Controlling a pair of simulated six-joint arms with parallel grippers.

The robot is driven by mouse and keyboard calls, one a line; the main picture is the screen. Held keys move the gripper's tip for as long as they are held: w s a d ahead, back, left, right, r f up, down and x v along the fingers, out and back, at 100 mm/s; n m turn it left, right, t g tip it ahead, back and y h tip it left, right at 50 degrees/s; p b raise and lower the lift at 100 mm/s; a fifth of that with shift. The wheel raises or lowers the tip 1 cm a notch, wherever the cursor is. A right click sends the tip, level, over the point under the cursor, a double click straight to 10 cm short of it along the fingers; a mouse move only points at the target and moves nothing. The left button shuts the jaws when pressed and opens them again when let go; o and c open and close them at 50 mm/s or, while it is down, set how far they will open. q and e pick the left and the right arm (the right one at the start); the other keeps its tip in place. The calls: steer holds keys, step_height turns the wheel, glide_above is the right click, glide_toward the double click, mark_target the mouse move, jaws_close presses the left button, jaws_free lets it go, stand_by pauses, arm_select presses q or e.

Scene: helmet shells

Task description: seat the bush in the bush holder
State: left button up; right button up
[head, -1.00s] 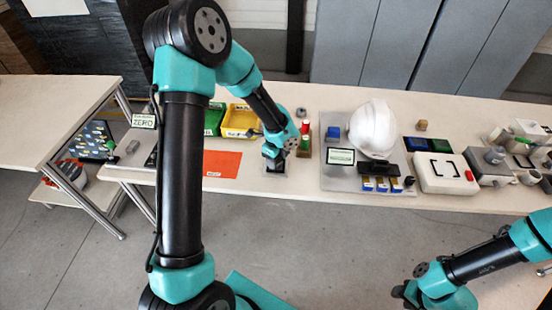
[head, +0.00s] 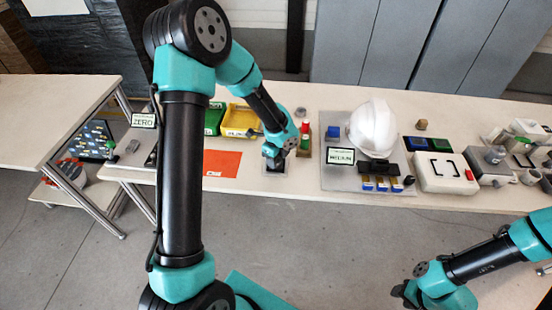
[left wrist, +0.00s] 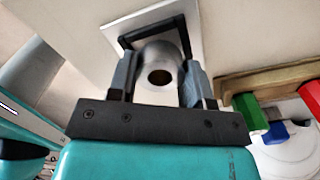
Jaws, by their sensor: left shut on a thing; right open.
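The bush is a grey metal cylinder with a round hole (left wrist: 151,58) in the left wrist view. My left gripper (left wrist: 160,80) is shut on it, one finger on each side. Just beyond the bush is a white plate (left wrist: 116,32) with a raised black square frame, seemingly the bush holder. The bush overlaps the frame in this view; I cannot tell whether it is inside it or above it. In the head view my left gripper (head: 274,163) is over the pale plate (head: 264,173) and hides the bush. My right gripper (head: 402,292) is open, away from the table.
An orange mat (head: 222,164) lies left of the plate, with a yellow bin (head: 240,121) behind it. Red and green pieces stand on a wooden block (head: 304,151) close on the right. Further right is a grey board with a white helmet (head: 374,128).

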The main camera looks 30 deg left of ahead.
arm_select(q)
steer(key=shift+f, duration=0.5)
stand_by(1.2)
steer(key=o, duration=0.9)
steer(key=shift+c, duration=0.2)
step_height(320, 180, up, 17)
steer(key=shift+r, duration=0.2)
